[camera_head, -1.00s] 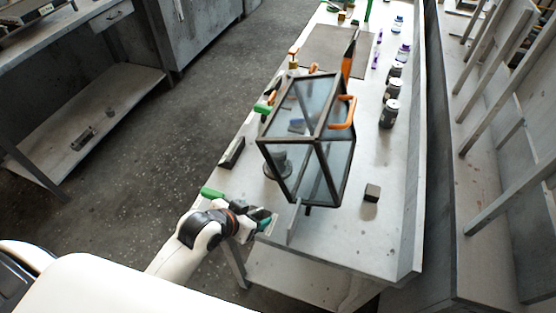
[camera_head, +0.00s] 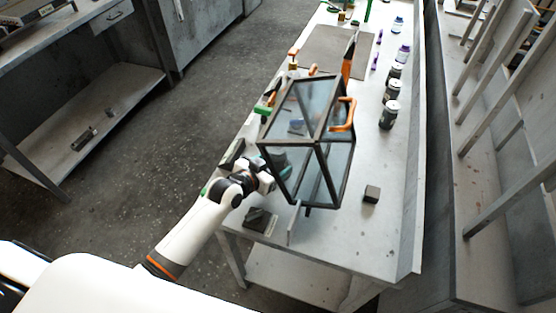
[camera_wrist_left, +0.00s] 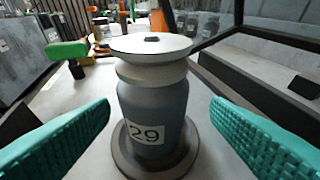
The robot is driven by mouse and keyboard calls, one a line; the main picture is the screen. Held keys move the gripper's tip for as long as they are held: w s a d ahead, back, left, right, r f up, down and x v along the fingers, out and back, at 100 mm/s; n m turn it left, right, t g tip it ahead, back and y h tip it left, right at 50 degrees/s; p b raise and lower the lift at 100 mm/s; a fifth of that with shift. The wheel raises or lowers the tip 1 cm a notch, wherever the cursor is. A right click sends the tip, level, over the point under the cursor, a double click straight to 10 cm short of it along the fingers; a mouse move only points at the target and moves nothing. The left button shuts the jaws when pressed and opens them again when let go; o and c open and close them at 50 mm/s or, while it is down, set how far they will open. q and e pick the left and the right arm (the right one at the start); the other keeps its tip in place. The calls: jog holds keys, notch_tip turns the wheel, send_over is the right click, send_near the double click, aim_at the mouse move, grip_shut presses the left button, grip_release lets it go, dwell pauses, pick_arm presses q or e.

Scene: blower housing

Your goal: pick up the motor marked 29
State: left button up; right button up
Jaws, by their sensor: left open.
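The motor marked 29 (camera_wrist_left: 150,115) stands upright in the left wrist view. It has a dark grey body, a pale flanged top and a white label reading 29, and it stands on a round dark base (camera_wrist_left: 178,165). My left gripper (camera_wrist_left: 160,108) is open, with a teal padded finger on each side of the motor and visible gaps between. In the head view my left gripper (camera_head: 270,172) is at the left side of the glass case, which partly covers it; the motor is hard to make out there. My right gripper is not in view.
The dark-framed glass case (camera_head: 322,135) with orange handles stands close to the right of my left gripper. A dark block (camera_head: 260,219) lies near the table's front left corner, and a small dark cube (camera_head: 371,194) lies on the right. Jars (camera_head: 389,114) line the right side.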

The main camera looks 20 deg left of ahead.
pick_arm(q)
jog(key=x, duration=0.5)
jog(key=shift+w+a+r+p, duration=0.15)
jog(key=shift+w+r+p, duration=0.1)
jog(key=shift+p, duration=0.05)
jog(key=shift+r, duration=0.1)
jog(key=c, duration=1.3)
